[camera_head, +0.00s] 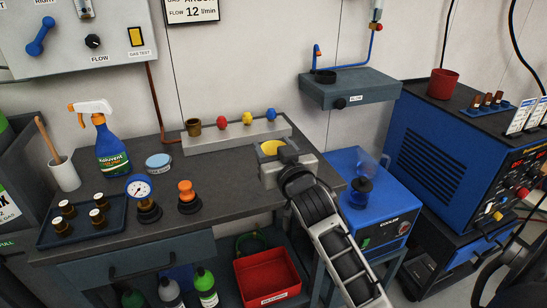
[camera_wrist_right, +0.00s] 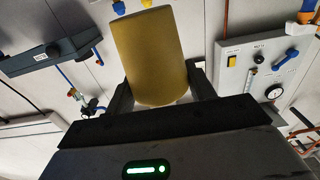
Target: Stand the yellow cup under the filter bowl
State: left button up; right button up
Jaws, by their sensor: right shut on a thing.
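The yellow cup (camera_head: 270,148) is between the fingers of my right gripper (camera_head: 284,158), above the right end of the workbench. In the right wrist view the cup (camera_wrist_right: 156,52) fills the space between the two dark fingers, and the gripper is shut on it. In the head view the gripper hides part of the cup. A grey wall unit (camera_head: 350,90) carries a black round piece (camera_head: 326,76) below a blue spout (camera_head: 317,52). A fitting (camera_head: 376,10) hangs above it; I cannot tell which part is the filter bowl. My left gripper is not in view.
A rail (camera_head: 235,135) with small coloured parts stands at the bench's back. A spray bottle (camera_head: 110,145), gauge (camera_head: 140,190) and orange-topped part (camera_head: 187,193) stand left. The blue cooler (camera_head: 378,218) with a clear vessel stands right, beside the blue welder (camera_head: 435,150).

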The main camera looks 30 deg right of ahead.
jog(key=s+a+r, duration=0.6)
jog(key=s, duration=0.3)
jog(key=s+a+f+n+y, duration=0.2)
jog(key=s+a+f+y, duration=0.2)
jog(key=a+f, duration=0.3)
notch_tip(320, 180, down, 3)
jog(key=shift+s+a+f+n, duration=0.1)
jog(key=shift+s+a+n, duration=0.2)
jog(key=shift+a, duration=0.05)
